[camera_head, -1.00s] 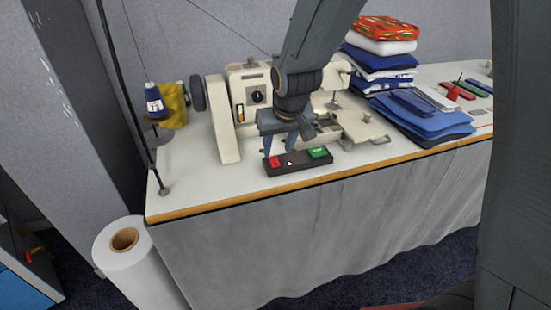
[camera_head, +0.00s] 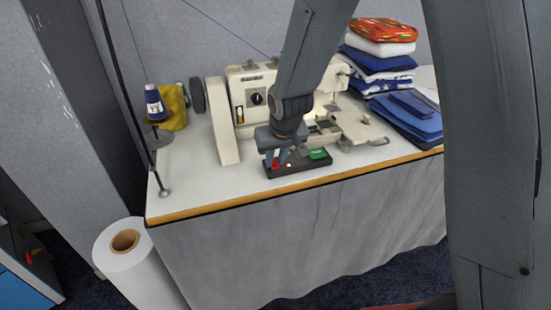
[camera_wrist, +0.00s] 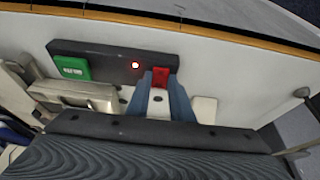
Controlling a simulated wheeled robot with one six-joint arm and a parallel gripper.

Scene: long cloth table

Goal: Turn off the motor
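The sewing machine (camera_head: 240,95) is cream-white and stands on the table. In front of it lies a dark switch box (camera_head: 292,169) with a green button (camera_head: 319,154) at its right end and a red button at its left end. My gripper (camera_head: 277,163) points down at the red end of the box, fingers apart. I cannot tell whether the fingers touch the button.
Folded blue cloths (camera_head: 408,112) and a stack of folded fabric (camera_head: 380,60) are to the right. Thread spools (camera_head: 154,102) stand at the left. The table's wooden front edge (camera_head: 230,203) is close to the box. The table's front-left area is clear. A white roll (camera_head: 127,262) stands on the floor.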

